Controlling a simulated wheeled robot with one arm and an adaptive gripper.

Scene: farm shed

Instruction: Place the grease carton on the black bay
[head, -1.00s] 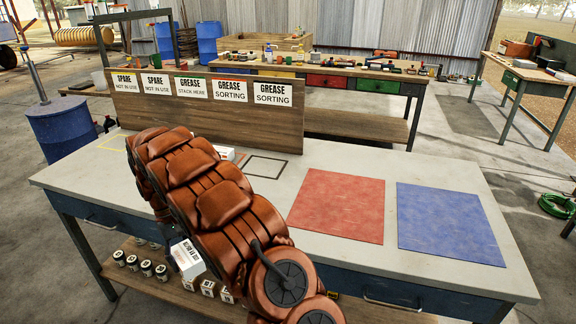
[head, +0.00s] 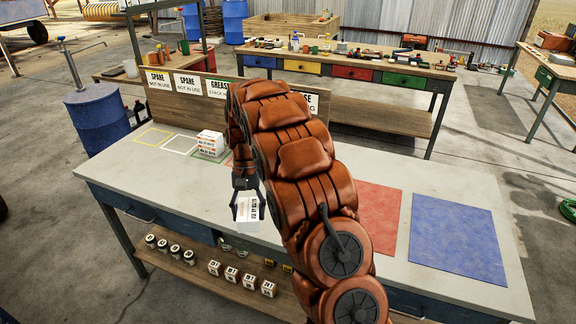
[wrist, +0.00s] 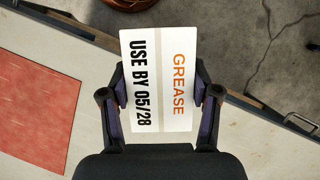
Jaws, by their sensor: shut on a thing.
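My gripper (head: 246,186) is shut on a white grease carton (head: 249,214) and holds it near the bench's front edge. In the wrist view the carton (wrist: 158,80) sits between both fingers, with "GREASE" and "USE BY 05/28" facing the camera. The bench edge runs beneath it there. The black bay is hidden behind my arm in the head view and is not in the wrist view. Small stacked grease cartons (head: 210,144) stand at the green outlined bay (head: 201,156).
The bench (head: 140,175) also has yellow (head: 153,138) and white (head: 180,144) outlined bays, a red mat (head: 377,215) and a blue mat (head: 458,240). A sign board (head: 150,97) stands along the back. Several jars and small boxes (head: 240,276) sit on the lower shelf (head: 190,265).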

